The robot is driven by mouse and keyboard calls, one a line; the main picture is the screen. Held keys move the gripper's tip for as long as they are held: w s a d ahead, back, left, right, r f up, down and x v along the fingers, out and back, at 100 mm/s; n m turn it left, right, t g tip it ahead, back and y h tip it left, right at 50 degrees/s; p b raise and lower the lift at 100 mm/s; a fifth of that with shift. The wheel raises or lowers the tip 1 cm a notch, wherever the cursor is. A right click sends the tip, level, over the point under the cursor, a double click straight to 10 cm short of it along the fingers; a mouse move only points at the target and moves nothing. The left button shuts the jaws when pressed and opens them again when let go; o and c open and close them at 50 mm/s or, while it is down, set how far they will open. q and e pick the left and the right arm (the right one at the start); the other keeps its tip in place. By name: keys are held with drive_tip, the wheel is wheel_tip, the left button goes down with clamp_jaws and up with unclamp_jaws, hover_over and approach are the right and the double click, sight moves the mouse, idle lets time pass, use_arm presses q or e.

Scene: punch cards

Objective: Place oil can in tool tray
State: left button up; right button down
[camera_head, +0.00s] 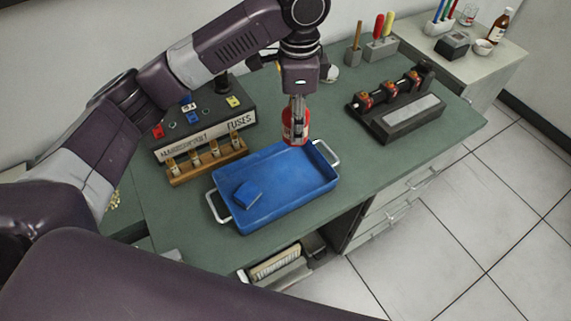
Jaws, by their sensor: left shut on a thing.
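A red oil can (289,126) with a pale label shows below my left gripper (297,108), which is shut on it. The gripper points down and hides the upper part of the can. The can appears at the far rim of the blue tool tray (290,188); I cannot tell how high it is above the tray or table. The tray has a white handle at each end and lies on the green tabletop. A small blue block (246,194) lies in its left part. My right gripper is not in view.
A dark fuse box (205,128) and a wooden rack of fuses (207,162) stand left of the tray. A black device with rollers (396,104) stands to the right. Screwdrivers (380,38) in a holder stand at the back. Green tabletop is free right of the tray.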

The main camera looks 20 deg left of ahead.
use_arm(q)
wheel_tip(320, 180, down, 12)
drive_tip(key=shift+s+a+r+p, duration=0.1)
drive_tip(key=shift+a+p, duration=0.05)
drive_tip(key=shift+p, duration=0.95)
wheel_tip(320, 180, down, 3)
drive_tip(key=shift+s+a+f+p, duration=0.1)
drive_tip(key=shift+f+p, duration=0.1)
drive_tip(key=shift+p, duration=0.15)
drive_tip(key=shift+f, duration=0.45)
drive_tip(key=o, duration=1.4)
drive_tip(key=shift+f, duration=0.1)
drive_tip(key=shift+c, duration=0.2)
